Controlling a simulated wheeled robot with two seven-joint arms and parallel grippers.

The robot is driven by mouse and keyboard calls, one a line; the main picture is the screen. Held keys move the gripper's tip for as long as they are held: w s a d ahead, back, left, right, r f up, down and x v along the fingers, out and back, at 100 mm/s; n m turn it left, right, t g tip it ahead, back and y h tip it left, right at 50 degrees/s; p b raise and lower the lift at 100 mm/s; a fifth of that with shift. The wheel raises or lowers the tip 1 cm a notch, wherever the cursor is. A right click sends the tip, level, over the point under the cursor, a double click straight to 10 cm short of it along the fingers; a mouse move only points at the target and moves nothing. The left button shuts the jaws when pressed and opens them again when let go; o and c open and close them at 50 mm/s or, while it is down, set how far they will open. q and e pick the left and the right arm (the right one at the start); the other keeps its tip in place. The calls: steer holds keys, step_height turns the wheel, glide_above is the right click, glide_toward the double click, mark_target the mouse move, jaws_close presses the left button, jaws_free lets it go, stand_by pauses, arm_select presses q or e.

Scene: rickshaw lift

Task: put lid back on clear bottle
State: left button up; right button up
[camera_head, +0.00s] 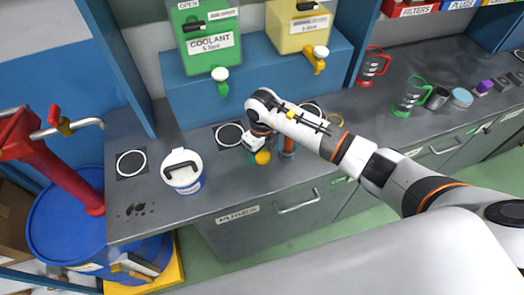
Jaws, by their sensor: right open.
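My right arm reaches in from the right over the grey worktop. My right gripper (256,143) points down and is open, close above a small yellow round piece (262,157). A teal piece shows beside the yellow one, partly hidden by the gripper. I cannot tell whether either is the lid, or whether the gripper touches them. An orange-brown upright cylinder (288,146) stands just right of the gripper, partly behind my arm. I cannot make out the clear bottle for certain. My left gripper is not in view.
A white tub (187,178) stands left of the gripper. Green coolant (208,42) and yellow (296,28) containers with taps stand on a blue shelf (263,84) behind. Red (372,66) and green (411,95) jugs stand right. A blue drum (66,230) is at left.

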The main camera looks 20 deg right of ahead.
mark_target(262, 154)
steer(key=shift+f, duration=0.4)
steer(key=c, duration=1.1)
steer(key=shift+o, duration=0.2)
step_height(262, 154, up, 10)
steer(key=b, duration=0.3)
